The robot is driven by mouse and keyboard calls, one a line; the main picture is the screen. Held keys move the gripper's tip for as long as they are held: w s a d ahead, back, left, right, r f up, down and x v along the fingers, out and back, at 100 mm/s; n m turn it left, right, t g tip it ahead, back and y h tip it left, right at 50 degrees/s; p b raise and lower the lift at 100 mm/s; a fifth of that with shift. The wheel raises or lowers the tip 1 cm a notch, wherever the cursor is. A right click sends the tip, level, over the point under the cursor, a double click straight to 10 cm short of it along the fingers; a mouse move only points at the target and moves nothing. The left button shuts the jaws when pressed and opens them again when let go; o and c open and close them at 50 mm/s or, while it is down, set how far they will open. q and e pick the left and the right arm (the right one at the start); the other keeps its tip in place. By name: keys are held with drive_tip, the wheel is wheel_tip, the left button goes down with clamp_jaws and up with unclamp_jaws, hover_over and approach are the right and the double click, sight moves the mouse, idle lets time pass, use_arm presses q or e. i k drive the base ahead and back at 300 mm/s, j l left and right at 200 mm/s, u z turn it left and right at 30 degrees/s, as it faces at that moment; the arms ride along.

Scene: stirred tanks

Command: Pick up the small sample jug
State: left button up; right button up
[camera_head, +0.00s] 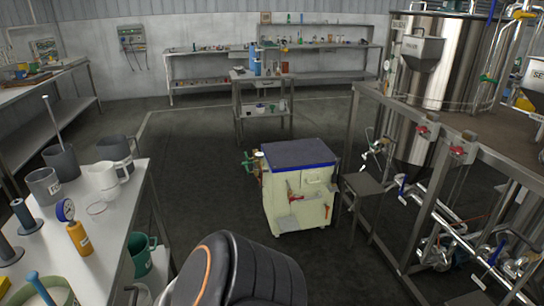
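Several jug-like vessels stand on the left bench (95,262); I cannot tell which is the small sample jug. A white jug (103,182) stands near the bench's right edge. A dark grey jug (117,153) with a handle is behind it. A grey labelled jug (42,187) stands to the left. A dark grey vessel (61,161) holds an upright rod. A green jug (141,253) sits lower, beside the bench's right side. Neither of my grippers is in view; only a black part of my own body with an orange ring shows at the bottom.
An orange bottle with a blue gauge (78,237) and dark spools (26,217) share the bench. A cream cabinet with a blue-edged top (299,190) stands mid-floor. A steel tank frame (440,200) fills the right. The dark floor between bench and cabinet is clear.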

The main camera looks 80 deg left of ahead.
sight(103, 207)
drive_tip(key=u, duration=3.85)
drive_tip(key=i+l, duration=0.15)
drive_tip(key=l, duration=0.2)
drive_tip(key=i+l, duration=0.15)
drive_tip(key=l, duration=0.2)
drive_tip(key=i+l, duration=0.15)
drive_tip(key=l, duration=0.15)
drive_tip(key=l+u, duration=0.1)
drive_tip(key=u, duration=0.3)
drive_tip(key=l+u, duration=0.1)
drive_tip(key=u, duration=0.3)
drive_tip(key=l+u, duration=0.1)
drive_tip(key=u, duration=0.3)
